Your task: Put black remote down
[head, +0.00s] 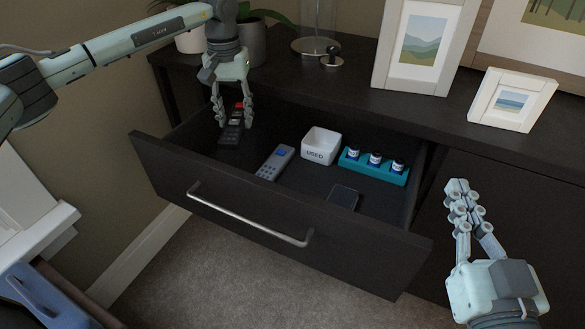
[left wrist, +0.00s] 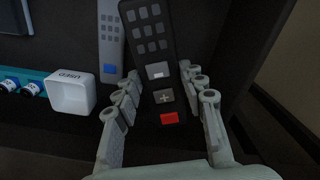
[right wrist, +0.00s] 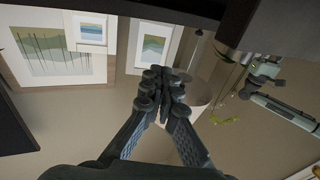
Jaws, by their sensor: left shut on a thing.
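The black remote (head: 232,132) is at the back left of the open drawer (head: 280,238). My left gripper (head: 233,118) points down into the drawer and is shut on the black remote, with a finger on each side of it. In the left wrist view the remote (left wrist: 150,38) shows its grey buttons and a red button near the fingers. I cannot tell whether its underside touches the drawer floor. My right gripper (head: 466,190) is shut and empty, outside the drawer at the right. Its fingertips (right wrist: 165,80) meet in the right wrist view.
The drawer also holds a grey remote (head: 275,162), a white bin marked USED (head: 321,146), a teal rack (head: 391,176) with small bottles, and a dark flat object (head: 343,198). Picture frames (head: 511,100) and plant pots (head: 250,45) stand on the cabinet top.

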